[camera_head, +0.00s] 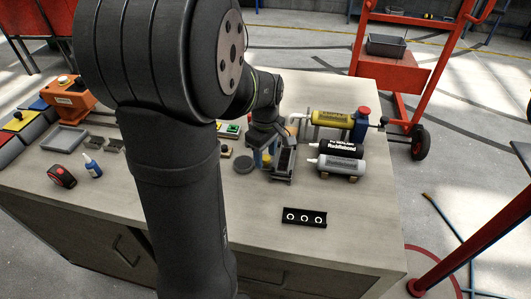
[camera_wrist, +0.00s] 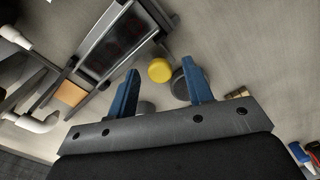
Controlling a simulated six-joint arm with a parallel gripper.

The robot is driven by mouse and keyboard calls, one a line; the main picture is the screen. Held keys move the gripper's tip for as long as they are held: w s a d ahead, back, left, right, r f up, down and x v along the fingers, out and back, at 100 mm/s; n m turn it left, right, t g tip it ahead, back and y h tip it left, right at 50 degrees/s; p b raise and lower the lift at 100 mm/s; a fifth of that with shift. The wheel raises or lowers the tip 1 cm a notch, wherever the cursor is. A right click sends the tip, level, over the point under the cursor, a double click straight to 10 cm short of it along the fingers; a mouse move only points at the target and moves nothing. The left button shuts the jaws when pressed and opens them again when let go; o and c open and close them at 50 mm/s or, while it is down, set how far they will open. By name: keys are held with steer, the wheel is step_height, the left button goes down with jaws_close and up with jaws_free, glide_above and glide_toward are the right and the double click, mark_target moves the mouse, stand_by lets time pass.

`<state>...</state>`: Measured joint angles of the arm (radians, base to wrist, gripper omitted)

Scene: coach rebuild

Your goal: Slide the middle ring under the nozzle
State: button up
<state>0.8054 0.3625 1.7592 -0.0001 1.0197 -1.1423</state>
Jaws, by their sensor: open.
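Three small white rings sit in a row on a black strip (camera_head: 289,223) at the front right of the bench in the head view; the middle ring (camera_head: 304,217) is among them. A yellow dispenser (camera_head: 328,118) lies at the back right, with a pale nozzle (camera_head: 295,116) at its left end. My gripper (camera_head: 263,158) is over the bench, behind and left of the strip and away from the rings. In the wrist view its blue fingers (camera_wrist: 160,85) are apart with nothing gripped. The rings cannot be seen in the wrist view.
A dark framed stand (camera_head: 284,165) is right beside my gripper. A dark disc (camera_head: 243,164) and a yellow round piece (camera_wrist: 160,70) lie near the fingers. Two cartridges (camera_head: 338,156) lie behind the strip. The bench front around the strip is clear.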

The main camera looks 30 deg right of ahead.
jaws_close()
steer(key=w+d, duration=1)
steer(key=shift+r, duration=0.1)
jaws_free()
step_height(320, 180, up, 17)
steer(key=shift+r, duration=0.15)
stand_by(0.6)
